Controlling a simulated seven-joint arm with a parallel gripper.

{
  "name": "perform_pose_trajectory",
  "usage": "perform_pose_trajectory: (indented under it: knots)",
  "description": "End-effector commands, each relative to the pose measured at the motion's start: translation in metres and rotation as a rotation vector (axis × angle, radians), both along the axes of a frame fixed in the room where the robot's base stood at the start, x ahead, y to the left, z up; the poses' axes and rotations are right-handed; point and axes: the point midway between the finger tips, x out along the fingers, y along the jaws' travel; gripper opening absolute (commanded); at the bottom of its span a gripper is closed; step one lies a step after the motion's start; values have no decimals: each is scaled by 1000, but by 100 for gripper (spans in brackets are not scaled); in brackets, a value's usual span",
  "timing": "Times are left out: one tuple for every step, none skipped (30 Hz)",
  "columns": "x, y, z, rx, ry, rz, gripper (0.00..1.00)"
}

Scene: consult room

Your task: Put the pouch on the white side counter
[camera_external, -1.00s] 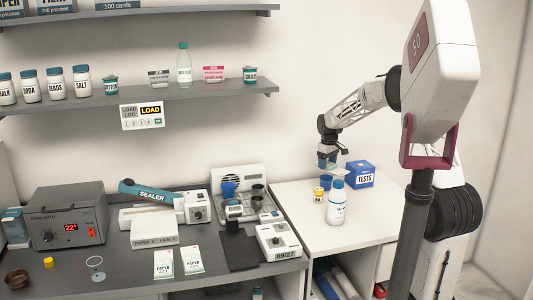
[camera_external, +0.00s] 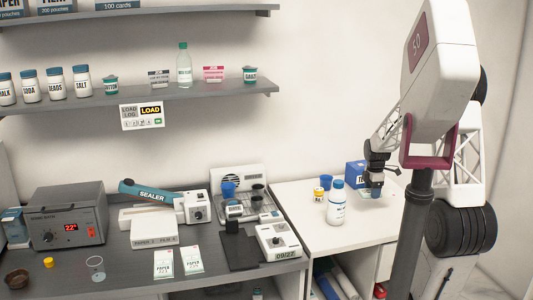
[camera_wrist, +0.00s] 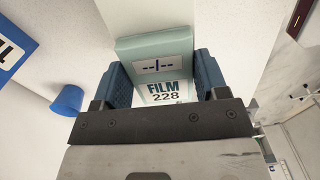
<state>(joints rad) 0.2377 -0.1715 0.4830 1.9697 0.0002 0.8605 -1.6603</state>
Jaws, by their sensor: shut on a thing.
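The pouch (camera_wrist: 155,68) is pale green and white with "FILM 228" printed on it. In the wrist view it sits between the two blue finger pads of my gripper (camera_wrist: 158,80), which is shut on it. In the external view my gripper (camera_external: 375,184) is low over the right part of the white side counter (camera_external: 295,208), in front of the blue TESTS box (camera_external: 354,174). The pouch is small and mostly hidden there. I cannot tell whether it touches the counter.
The counter's front left part is clear. The grey bench (camera_external: 130,270) is crowded.

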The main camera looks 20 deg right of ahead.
Motion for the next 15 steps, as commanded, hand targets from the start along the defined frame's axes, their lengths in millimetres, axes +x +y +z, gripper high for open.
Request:
perform_pose_trajectory:
  knots:
    - [-12, -3, -2, 0, 0, 42, 44]
    - [-18, -4, -5, 0, 0, 71, 44]
    - [-26, -6, -7, 0, 0, 109, 44]
    - [-32, -7, -9, 0, -1, 138, 44]
    - [-39, -8, -11, 0, 0, 167, 44]
    - [-47, -9, -13, 0, 0, 206, 44]
    - [-53, -10, -15, 0, 0, 235, 44]
    - [-59, -12, -17, 0, 0, 263, 44]
    - [-67, -13, -19, 0, -1, 299, 44]
    - [-73, -13, -21, 0, -1, 325, 44]
    - [-78, -14, -23, 0, 0, 351, 44]
    - [-85, -14, -25, 0, 0, 382, 44]
    - [-90, -15, -27, 0, 1, 404, 44]
    - [-94, -15, -28, 0, 1, 425, 44]
    - [-99, -16, -30, 0, -1, 449, 44]
